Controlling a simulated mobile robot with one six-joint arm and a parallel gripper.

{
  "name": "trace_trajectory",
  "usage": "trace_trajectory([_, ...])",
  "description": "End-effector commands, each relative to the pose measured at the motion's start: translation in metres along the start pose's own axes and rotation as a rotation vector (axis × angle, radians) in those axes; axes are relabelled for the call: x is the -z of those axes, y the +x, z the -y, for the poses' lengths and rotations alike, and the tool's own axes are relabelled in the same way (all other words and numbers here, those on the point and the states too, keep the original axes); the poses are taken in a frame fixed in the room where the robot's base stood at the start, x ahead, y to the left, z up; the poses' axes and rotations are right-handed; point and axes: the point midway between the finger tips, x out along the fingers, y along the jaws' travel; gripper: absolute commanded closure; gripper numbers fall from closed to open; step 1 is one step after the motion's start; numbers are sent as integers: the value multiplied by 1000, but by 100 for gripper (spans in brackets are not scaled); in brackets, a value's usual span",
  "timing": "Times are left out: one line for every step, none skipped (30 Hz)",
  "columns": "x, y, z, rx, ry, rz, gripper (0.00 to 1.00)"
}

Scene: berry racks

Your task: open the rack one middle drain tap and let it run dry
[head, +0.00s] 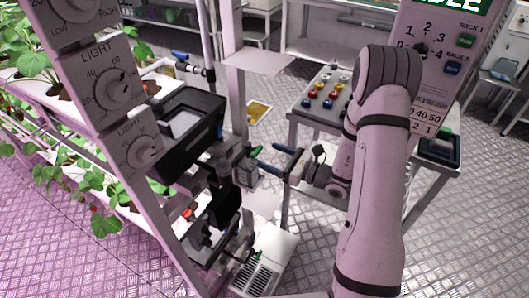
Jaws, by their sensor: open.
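My gripper (268,157) is in the middle of the head view, pointing left. Its two blue-tipped fingers are apart, with nothing visible between them. Just left of the fingertips is grey pipe fitting (243,170) on the rack's end, with a small blue-green piece that may be the middle tap's handle. I cannot tell whether the fingers touch it or how that handle is turned. A higher tap with a blue handle (180,55) shows at the upper left. A lower fitting with a green handle (255,256) sits near the floor. No running water can be made out.
The rack post carries light dials (110,88). A black box (185,130) juts out beside it. A white grated box (262,275) stands on the floor below. A table with coloured knobs (325,95) and a sign panel (440,50) stand behind my arm. Plants fill the left.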

Motion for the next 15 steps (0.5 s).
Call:
trace_trajectory([-1,9,-1,-4,0,0,27])
trace_trajectory([-1,13,-1,-4,0,-1,27])
trace_trajectory([0,18,-1,-2,0,-1,27])
trace_trajectory([0,21,-1,-3,1,-1,27])
trace_trajectory([0,24,-1,-3,1,-1,27])
trace_trajectory([0,27,0,-2,0,-1,27])
trace_trajectory([0,29,0,-1,0,-1,27])
trace_trajectory([0,31,0,-1,0,-1,27])
trace_trajectory([0,32,0,-1,0,0,27])
trace_trajectory([0,33,0,-1,0,0,27])
trace_trajectory([0,33,0,-1,0,0,27])
trace_trajectory([0,34,0,0,0,0,27])
trace_trajectory([0,34,0,0,0,-1,27])
trace_trajectory([0,33,0,0,0,-1,27])
trace_trajectory([0,33,0,0,0,-1,27])
